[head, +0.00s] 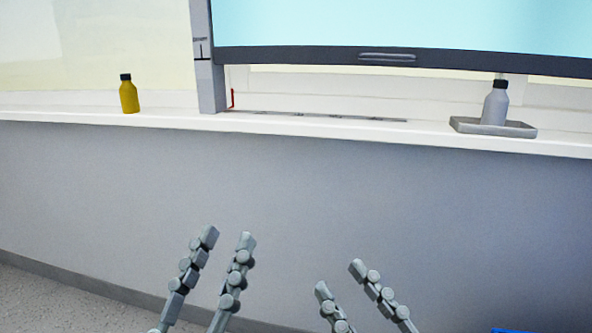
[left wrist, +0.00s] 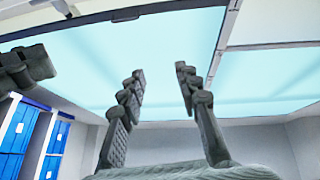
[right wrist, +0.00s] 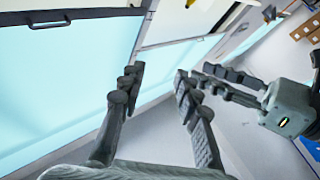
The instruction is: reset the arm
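My left gripper (head: 229,238) is open and empty in the lower middle of the head view, in front of the grey front of the bench. Its two fingers also stand apart in the left wrist view (left wrist: 160,76). My right gripper (head: 341,275) is to its right and lower, open and empty. Its spread fingers show in the right wrist view (right wrist: 158,74). Neither gripper touches anything. No rotary switch can be made out clearly. A grey post (head: 204,70) with a small dark marking stands at the left of the glass sash (head: 400,28).
A yellow bottle (head: 129,95) with a black cap stands on the white ledge (head: 60,114) at the left. A grey bottle (head: 495,104) stands in a shallow grey tray (head: 465,126) at the right. A small red item (head: 232,98) is beside the post. The ledge between is mostly clear.

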